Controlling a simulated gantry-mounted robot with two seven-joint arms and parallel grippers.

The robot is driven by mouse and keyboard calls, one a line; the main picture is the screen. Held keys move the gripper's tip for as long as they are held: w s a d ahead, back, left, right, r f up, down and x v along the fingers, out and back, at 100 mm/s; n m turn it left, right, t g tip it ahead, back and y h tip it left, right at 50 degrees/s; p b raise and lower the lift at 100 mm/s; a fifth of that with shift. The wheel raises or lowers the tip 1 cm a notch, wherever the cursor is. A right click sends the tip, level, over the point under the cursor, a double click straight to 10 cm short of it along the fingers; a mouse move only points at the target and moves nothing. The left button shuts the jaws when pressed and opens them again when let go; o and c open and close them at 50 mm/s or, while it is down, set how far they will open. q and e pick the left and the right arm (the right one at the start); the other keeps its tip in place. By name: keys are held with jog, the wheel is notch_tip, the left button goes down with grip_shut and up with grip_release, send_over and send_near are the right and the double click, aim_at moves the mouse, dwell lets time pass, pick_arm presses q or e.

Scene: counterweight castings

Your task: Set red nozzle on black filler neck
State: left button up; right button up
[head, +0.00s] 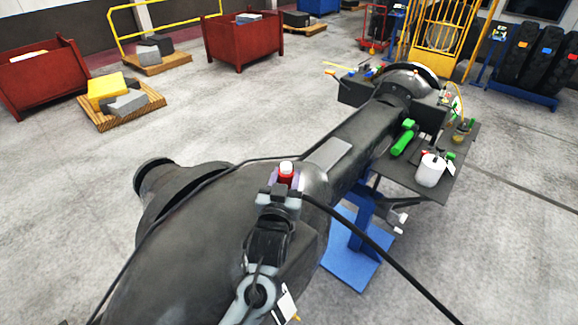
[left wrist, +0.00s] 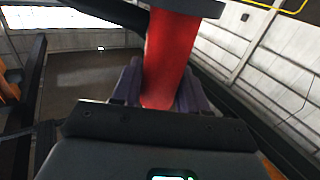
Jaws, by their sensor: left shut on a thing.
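The red nozzle (head: 286,174) has a white top and stands roughly upright over the large dark casting in the head view. My left gripper (head: 285,182) is shut on it, with one finger on each side. The left wrist view shows the red nozzle (left wrist: 170,55) as a broad red body between the dark purple fingers of my left gripper (left wrist: 162,88). I cannot make out the black filler neck for certain against the dark casting. The nozzle's lower end is hidden by my gripper in the head view. My right gripper is not in view.
The dark casting (head: 190,245) fills the lower middle. A black hose (head: 385,262) runs from beside my left gripper to the lower right. A dark side shelf (head: 425,185) holds a white container (head: 431,168) and green tool (head: 404,138). Red bins (head: 242,45) stand behind.

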pick_arm(q)
jog(key=shift+w+r, duration=0.1)
jog(key=shift+s, duration=0.2)
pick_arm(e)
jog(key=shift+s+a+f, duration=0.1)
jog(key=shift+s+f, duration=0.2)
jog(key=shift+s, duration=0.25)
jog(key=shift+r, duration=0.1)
pick_arm(q)
jog(key=shift+p, duration=0.35)
jog(key=shift+f+b, duration=0.95)
jog(key=shift+f, duration=0.55)
jog(key=shift+f+b, duration=0.75)
jog(key=shift+f, duration=0.65)
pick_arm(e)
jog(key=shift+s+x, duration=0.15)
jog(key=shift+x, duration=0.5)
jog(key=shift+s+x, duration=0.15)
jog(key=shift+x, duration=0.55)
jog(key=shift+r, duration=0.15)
pick_arm(q)
jog(key=shift+p, duration=0.45)
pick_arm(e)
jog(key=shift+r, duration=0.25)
